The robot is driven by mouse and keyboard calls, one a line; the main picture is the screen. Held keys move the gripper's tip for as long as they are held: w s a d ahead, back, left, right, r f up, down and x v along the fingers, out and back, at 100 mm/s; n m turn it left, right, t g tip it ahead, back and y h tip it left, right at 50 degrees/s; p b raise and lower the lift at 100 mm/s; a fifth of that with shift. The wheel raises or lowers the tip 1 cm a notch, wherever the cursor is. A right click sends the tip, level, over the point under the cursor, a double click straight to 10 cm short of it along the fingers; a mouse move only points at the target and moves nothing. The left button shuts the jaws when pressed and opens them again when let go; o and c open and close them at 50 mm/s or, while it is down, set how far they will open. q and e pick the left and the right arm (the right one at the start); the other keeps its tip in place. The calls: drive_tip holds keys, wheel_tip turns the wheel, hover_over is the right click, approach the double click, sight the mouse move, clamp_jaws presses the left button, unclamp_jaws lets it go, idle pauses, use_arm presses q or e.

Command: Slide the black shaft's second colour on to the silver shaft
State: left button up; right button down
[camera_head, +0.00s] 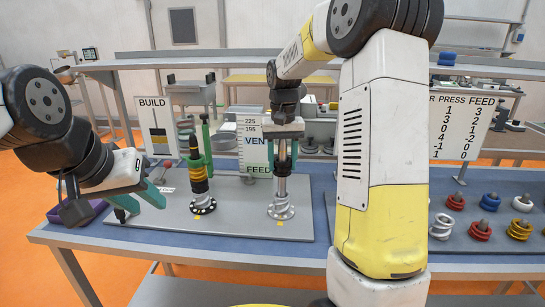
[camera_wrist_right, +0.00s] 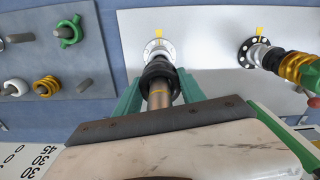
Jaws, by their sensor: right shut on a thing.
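The silver shaft (camera_head: 282,188) stands upright on its flanged base at the board's middle. My right gripper (camera_head: 283,158) is above its base, shut on a black ring. In the right wrist view the black ring (camera_wrist_right: 158,72) sits between the green fingers (camera_wrist_right: 158,90), and the shaft runs through it. The black shaft (camera_head: 194,147) stands to the left on a dark flange, with yellow rings (camera_head: 199,180) on it and a green piece (camera_head: 205,150) around its upper part. My left gripper (camera_head: 138,199) looks open and empty, left of the black shaft.
A BUILD sign (camera_head: 156,125) and a VEN/FEED sign (camera_head: 253,148) stand behind the shafts. A press feed sign (camera_head: 467,125) stands at right, over a board of pegs with red, blue, white and yellow rings (camera_head: 520,228). A purple item (camera_head: 75,213) lies at left.

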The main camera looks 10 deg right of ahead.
drive_tip(key=c, duration=0.6)
unclamp_jaws()
drive_tip(key=shift+f, duration=0.1)
wheel_tip(320, 180, up, 8)
drive_tip(key=shift+f, duration=0.1)
